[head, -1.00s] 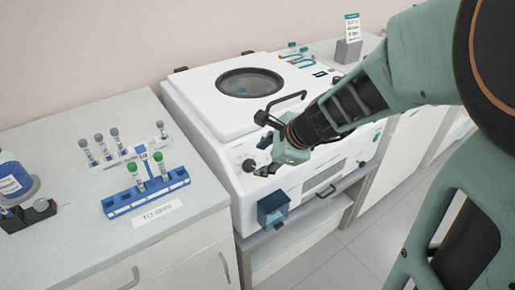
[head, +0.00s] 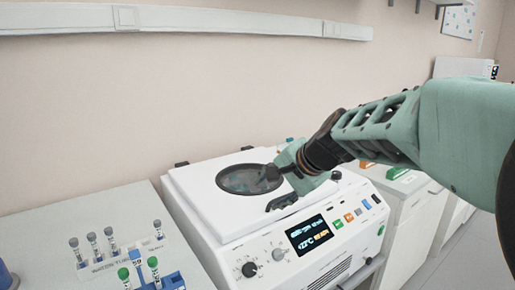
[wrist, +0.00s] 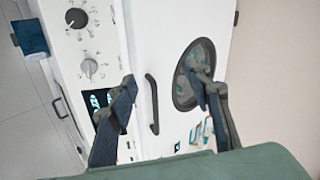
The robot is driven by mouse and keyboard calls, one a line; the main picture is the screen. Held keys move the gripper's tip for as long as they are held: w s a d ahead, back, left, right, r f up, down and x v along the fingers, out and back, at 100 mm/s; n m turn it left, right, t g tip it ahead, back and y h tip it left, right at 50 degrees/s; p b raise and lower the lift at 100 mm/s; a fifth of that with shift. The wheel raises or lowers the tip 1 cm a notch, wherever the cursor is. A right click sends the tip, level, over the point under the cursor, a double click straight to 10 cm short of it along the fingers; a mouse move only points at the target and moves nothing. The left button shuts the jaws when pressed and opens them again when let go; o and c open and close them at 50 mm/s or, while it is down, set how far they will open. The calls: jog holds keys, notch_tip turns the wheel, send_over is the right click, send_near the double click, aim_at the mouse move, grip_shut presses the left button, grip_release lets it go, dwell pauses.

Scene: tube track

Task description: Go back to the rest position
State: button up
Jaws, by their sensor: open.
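My gripper (head: 281,188) is above the front right part of the white centrifuge's lid in the head view. The centrifuge (head: 205,205) has a shut lid with a round dark window (head: 247,179), partly covered by my gripper. The lid's dark handle (wrist: 153,104) shows between the fingers in the wrist view, apart from them.
A blue rack (head: 172,280) with green-capped tubes (head: 153,263) stands on the left bench, beside several grey-capped tubes (head: 92,239). The centrifuge's control panel has a lit display (head: 310,234). A white wall rail (head: 190,19) runs along the back. Space above the left bench is clear.

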notch_tip(320, 180, up, 8)
jog(key=w+d+n+t, duration=0.1)
jog(key=w+d+n, duration=0.2)
jog(key=n, duration=0.2)
jog(key=s+d+f+n+g+h, duration=0.1)
jog(key=s+d+f+h, duration=0.2)
jog(key=s, duration=0.7)
jog(key=s+d+f+n+g+p, duration=0.1)
jog(key=s+d+f, duration=0.1)
jog(key=s+f, duration=0.65)
jog(key=s+d+f+n+g+h, duration=0.1)
jog(key=s+d+n+h, duration=0.15)
jog(key=s, duration=0.95)
notch_tip(320, 180, up, 15)
jog(key=p, duration=1.5)
jog(key=shift+f+m, duration=0.15)
jog(key=shift+m, duration=0.3)
jog(key=shift+y, duration=0.25)
jog(key=c, duration=0.5)
jog(key=shift+o, duration=0.2)
